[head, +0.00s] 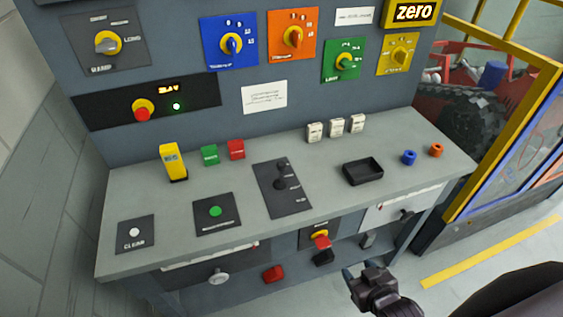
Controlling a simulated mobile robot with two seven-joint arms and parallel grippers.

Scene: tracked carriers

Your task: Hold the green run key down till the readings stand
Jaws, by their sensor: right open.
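The green round key (215,211) sits on a dark plate on the bench top, with a label too small to read for sure. Nothing touches it and it looks unpressed. A small lit display (167,91) with orange characters is on the dark strip of the upright panel; its characters are hard to read. My right gripper (362,281) is open and appears empty, in front of the bench's front edge, well right of the green key. My left gripper is out of view.
A white key marked CLEAR (135,232) lies left of the green key. A lever plate (283,187), black tray (362,171) and yellow block (172,161) stand on the bench. A red-yellow knob (321,239) juts from the front. A yellow-framed gate (505,150) is at right.

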